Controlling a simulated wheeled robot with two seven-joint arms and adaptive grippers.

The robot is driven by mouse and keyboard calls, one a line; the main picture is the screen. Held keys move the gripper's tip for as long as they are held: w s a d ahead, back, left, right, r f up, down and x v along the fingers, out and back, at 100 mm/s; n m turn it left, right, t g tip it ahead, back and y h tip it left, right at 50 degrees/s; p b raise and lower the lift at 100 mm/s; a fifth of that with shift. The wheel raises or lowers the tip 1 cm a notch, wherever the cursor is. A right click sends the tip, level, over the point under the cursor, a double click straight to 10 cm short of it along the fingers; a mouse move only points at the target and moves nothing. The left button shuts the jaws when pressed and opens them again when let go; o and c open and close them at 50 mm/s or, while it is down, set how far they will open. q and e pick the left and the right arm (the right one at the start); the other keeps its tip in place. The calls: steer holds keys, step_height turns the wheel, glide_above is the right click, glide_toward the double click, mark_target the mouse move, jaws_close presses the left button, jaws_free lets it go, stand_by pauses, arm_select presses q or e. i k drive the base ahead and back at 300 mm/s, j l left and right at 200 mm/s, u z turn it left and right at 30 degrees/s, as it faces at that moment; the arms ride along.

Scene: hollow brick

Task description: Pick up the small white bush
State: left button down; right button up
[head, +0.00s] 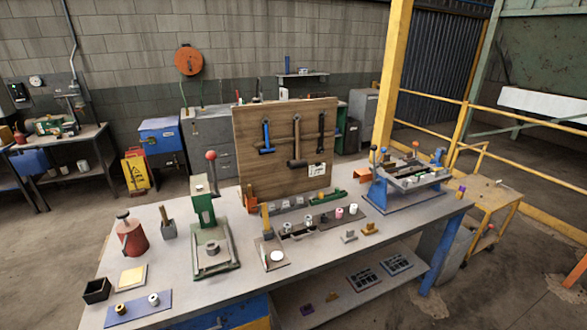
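Several small cylinders that could be bushes are on the workbench (190,290). A small whitish bush (154,299) stands upright on a blue mat (137,313) at the front left, to the right of a darker brownish bush (120,309). Another whitish cylinder (353,209) stands in the row at the middle of the bench, beside a pink one (339,213). A low white round piece (276,256) lies on a small fixture plate. I cannot tell which of these is the task's bush. Neither of my grippers is in view.
A black open box (96,291), yellow-topped plate (132,276) and red can (131,238) stand near the blue mat. A green press (203,210) is right of them. A wooden tool board (285,150) rises behind; a blue fixture (405,180) is at right.

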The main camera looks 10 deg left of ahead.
mark_target(153, 299)
steer(key=u, duration=1.6)
